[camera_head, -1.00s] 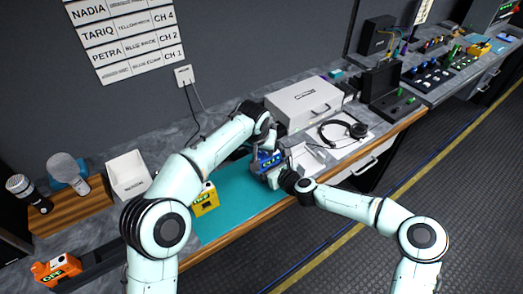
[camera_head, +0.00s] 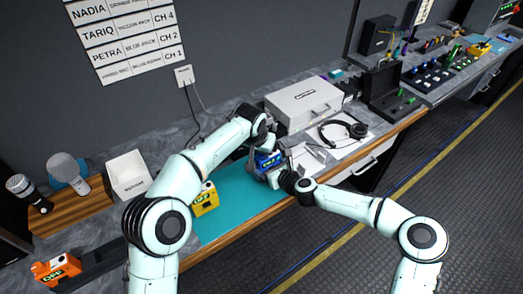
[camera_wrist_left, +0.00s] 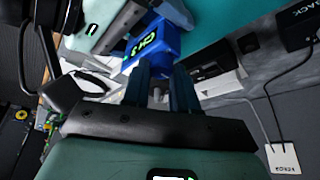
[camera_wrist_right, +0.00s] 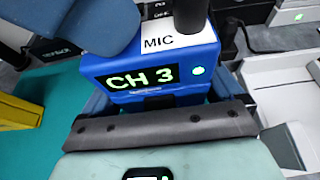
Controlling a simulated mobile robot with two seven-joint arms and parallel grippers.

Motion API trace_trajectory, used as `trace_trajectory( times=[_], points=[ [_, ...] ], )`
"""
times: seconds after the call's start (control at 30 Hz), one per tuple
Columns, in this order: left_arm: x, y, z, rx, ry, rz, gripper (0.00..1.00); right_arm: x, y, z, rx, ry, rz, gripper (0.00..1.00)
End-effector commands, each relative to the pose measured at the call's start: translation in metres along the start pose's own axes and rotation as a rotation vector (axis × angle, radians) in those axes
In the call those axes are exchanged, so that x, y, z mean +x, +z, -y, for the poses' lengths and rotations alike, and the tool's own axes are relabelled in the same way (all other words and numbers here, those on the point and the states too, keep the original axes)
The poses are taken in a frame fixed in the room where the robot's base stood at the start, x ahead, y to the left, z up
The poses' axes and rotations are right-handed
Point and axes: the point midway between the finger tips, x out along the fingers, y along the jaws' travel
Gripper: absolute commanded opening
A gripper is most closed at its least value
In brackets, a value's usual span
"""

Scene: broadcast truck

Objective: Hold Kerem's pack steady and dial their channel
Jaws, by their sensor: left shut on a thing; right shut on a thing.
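The blue pack (camera_head: 268,159) is at the far right end of the teal mat (camera_head: 240,192). In the right wrist view its display (camera_wrist_right: 140,79) reads CH 3 beside a lit green lamp, with a white MIC label on top. My right gripper (camera_wrist_right: 160,98) is shut on the pack's body, a finger on each side. My left gripper (camera_wrist_left: 160,72) reaches the pack's top from above and is shut on a small part there, probably the knob, which its fingers mostly hide. The pack (camera_wrist_left: 150,45) also shows in the left wrist view. A yellow pack (camera_head: 205,200) stands on the mat.
Wall name strips (camera_head: 125,40) list channels; the lowest reads CH 1, its name blurred. An orange pack (camera_head: 56,268) lies at lower left. A grey case (camera_head: 304,102) and headset (camera_head: 343,131) are right of my grippers. Bare mat lies left of the blue pack.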

Motion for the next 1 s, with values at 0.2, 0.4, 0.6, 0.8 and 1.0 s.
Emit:
trace_trajectory(
  times=[0.2, 0.4, 0.6, 0.8, 1.0],
  points=[
    [-0.001, 0.000, -0.002, 0.030, 0.015, -0.001, 0.00, 0.000, 0.001, 0.000, -0.002, 0.000, 0.002, 0.56],
    [-0.001, 0.000, -0.002, 0.029, 0.015, -0.001, 0.47, 0.000, 0.001, 0.000, -0.002, 0.000, 0.002, 0.56],
    [-0.001, 0.000, -0.001, 0.028, 0.013, -0.001, 0.54, 0.000, 0.001, 0.000, -0.002, 0.000, 0.002, 0.56],
    [-0.006, -0.001, -0.001, 0.027, 0.013, -0.003, 0.54, 0.000, 0.001, 0.000, -0.001, 0.000, 0.002, 0.56],
    [-0.040, -0.002, -0.001, 0.028, 0.012, -0.007, 0.54, 0.000, 0.001, 0.000, -0.001, 0.000, 0.002, 0.56]
  ],
)
